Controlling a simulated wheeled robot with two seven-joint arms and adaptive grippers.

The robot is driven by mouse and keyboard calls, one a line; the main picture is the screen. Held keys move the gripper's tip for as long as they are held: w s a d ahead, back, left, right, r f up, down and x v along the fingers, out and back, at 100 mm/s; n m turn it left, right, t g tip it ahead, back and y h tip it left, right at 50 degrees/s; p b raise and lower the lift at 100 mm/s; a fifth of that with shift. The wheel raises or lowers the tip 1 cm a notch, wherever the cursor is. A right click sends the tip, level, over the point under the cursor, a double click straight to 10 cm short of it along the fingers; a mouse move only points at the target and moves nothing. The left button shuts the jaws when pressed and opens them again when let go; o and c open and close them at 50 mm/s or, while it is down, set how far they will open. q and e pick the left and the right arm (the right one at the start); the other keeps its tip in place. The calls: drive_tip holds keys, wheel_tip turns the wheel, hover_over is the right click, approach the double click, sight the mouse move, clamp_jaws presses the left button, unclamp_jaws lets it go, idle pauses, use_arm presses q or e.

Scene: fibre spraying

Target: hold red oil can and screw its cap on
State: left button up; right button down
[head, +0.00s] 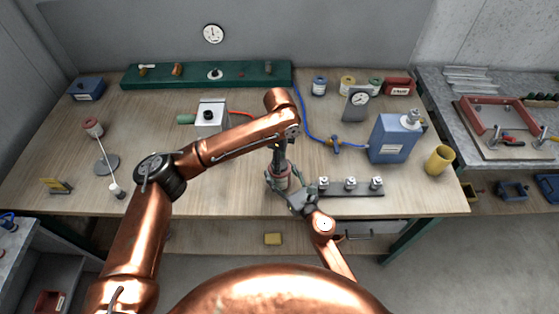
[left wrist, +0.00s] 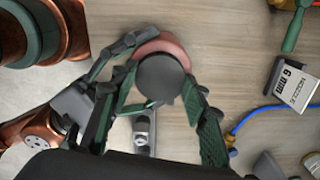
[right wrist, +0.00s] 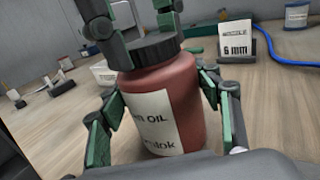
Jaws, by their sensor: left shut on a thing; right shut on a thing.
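The red oil can (right wrist: 178,95) stands upright on the wooden bench, its white label facing the right wrist camera. My right gripper (right wrist: 165,112) is shut around the can's body, one finger on each side. The dark round cap (right wrist: 152,50) sits on top of the can, with no clear gap between them. My left gripper (left wrist: 160,82) comes down from above and is shut on the cap (left wrist: 158,76). In the head view the can (head: 284,182) is partly hidden by both grippers. Whether the thread is engaged cannot be seen.
A dark rack with several small metal fittings (head: 350,192) lies just right of the can. A blue can (head: 391,138) and a yellow cup (head: 439,159) stand further right. A grey box (head: 211,120) is behind left. Bench space left of the can is clear.

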use_arm(q)
drive_tip(key=o, duration=1.3)
drive_tip(key=shift+c, duration=0.2)
drive_tip(key=shift+r, duration=0.15)
drive_tip(key=shift+r, duration=2.15)
drive_tip(key=shift+c, duration=0.2)
drive_tip(key=n, duration=0.1)
drive_tip(key=r+n, duration=0.1)
drive_tip(key=n, duration=0.2)
drive_tip(key=r+n, duration=0.1)
drive_tip(key=n, duration=0.1)
drive_tip(key=shift+n, duration=0.3)
drive_tip(key=n, duration=0.2)
drive_tip(key=r+n, duration=0.1)
drive_tip(key=n, duration=0.2)
drive_tip(key=shift+r, duration=0.2)
